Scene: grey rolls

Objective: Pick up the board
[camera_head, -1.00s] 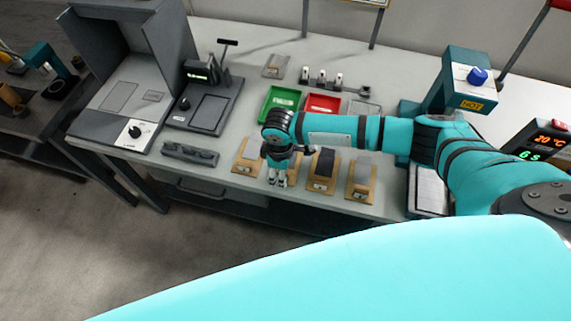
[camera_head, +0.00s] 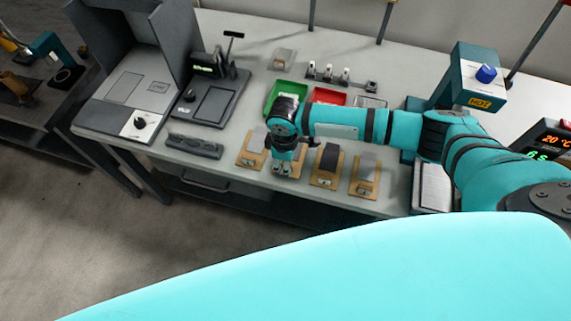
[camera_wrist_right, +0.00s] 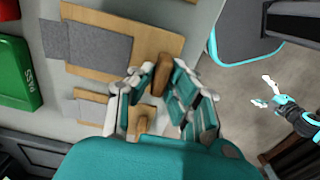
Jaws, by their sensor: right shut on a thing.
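Several wooden boards with grey pads lie in a row along the bench's front edge: one at the left (camera_head: 250,152), one with a dark pad (camera_head: 325,168) and one at the right (camera_head: 364,178). My right gripper (camera_head: 283,172) is at the front of the second board from the left, which it partly hides. In the right wrist view the fingers (camera_wrist_right: 163,85) are shut on a brown wooden piece at the end of a board (camera_wrist_right: 150,38) with a grey pad. My left gripper (camera_wrist_right: 265,92) shows apart from the boards, fingers spread and empty.
A green tray (camera_head: 286,92) and a red tray (camera_head: 328,97) stand behind the boards. A dark rack (camera_head: 194,146) lies to the left, and a teal device with a blue knob (camera_head: 474,82) stands at the right. The bench top (camera_head: 228,160) is bare between rack and boards.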

